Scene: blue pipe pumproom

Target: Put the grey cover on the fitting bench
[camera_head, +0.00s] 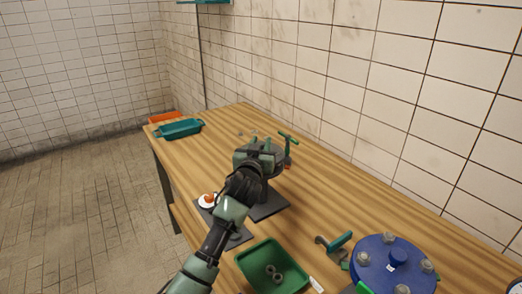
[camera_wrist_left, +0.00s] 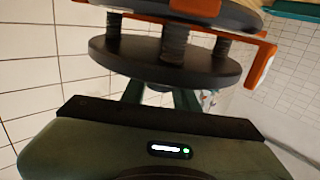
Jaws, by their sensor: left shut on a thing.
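My left gripper (camera_head: 265,148) is over the middle of the wooden bench (camera_head: 335,185), shut on the grey cover. The cover is a dark grey round thing (camera_head: 283,158), mostly hidden behind the gripper in the head view. In the left wrist view a dark grey disc (camera_wrist_left: 165,62) is just beyond the green gripper body. Bolt-like posts join it to a second disc above, with an orange part (camera_wrist_left: 262,62) at the side. The exact grip point is hidden, and I cannot tell whether the cover touches the bench. My right gripper is not in view.
Dark mats (camera_head: 268,206) lie below the gripper, with a small white dish (camera_head: 207,201) beside my arm. A green tray (camera_head: 258,258) and a blue bolted flange (camera_head: 375,268) are in front. A teal tray (camera_head: 180,129) and orange tray (camera_head: 164,117) stand at the far end.

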